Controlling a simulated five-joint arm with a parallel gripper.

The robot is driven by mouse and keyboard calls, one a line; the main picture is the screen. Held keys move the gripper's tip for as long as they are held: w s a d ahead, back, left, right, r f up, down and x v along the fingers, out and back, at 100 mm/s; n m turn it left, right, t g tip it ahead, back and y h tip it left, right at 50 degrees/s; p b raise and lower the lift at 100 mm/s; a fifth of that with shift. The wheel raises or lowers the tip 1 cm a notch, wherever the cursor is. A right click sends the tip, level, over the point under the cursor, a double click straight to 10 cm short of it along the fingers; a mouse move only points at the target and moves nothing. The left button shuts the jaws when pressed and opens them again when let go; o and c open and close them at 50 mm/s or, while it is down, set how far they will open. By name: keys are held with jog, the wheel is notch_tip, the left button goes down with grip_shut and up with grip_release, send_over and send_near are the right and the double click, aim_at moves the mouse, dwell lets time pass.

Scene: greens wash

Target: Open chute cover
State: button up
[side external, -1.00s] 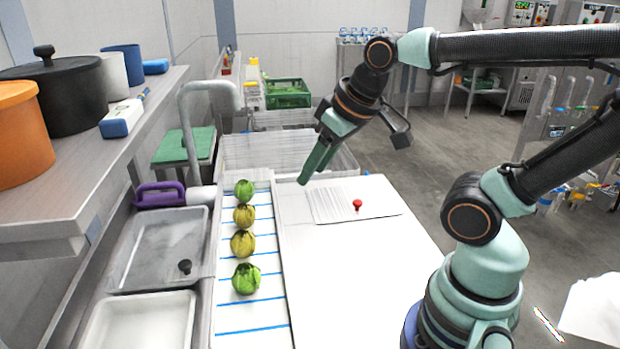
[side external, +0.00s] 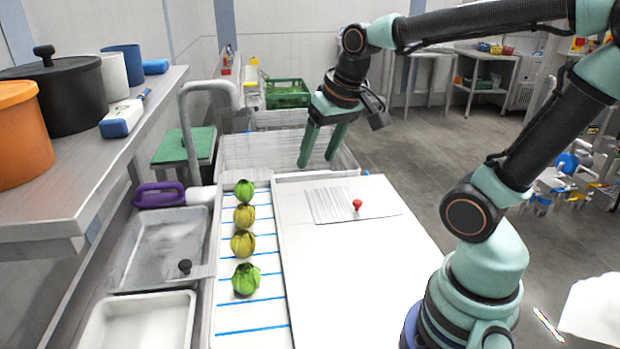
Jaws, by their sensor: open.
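The chute cover (side external: 335,205) is a flat ribbed grey-white plate lying on the white work surface. A small red knob (side external: 357,204) stands up from its right half. My gripper (side external: 318,164) has two green fingers spread apart with nothing between them. It hangs pointing down, above and behind the cover in this view, to the left of the red knob and not touching it. Whatever lies under the cover is hidden.
Several green and yellowish round vegetables (side external: 243,243) sit in a row on a blue-striped white strip left of the cover. Two basins (side external: 165,245) and a tap (side external: 190,135) lie farther left. A clear bin (side external: 250,155) stands behind. The front white surface (side external: 345,285) is bare.

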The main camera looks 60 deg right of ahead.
jog(key=w+d+f+m+g, duration=0.1)
jog(key=w+d+f+m, duration=0.1)
jog(key=d+m, duration=0.3)
jog(key=w+d+f+m+g, duration=0.1)
jog(key=d+f+m+g, duration=0.1)
jog(key=d, duration=0.4)
jog(key=m+g, duration=0.1)
jog(key=m, duration=0.6)
send_near(358, 201)
jog(key=shift+y, duration=0.3)
jog(key=f, duration=0.8)
jog(key=shift+w+d+f, duration=0.2)
jog(key=shift+d+f, duration=0.05)
grip_shut()
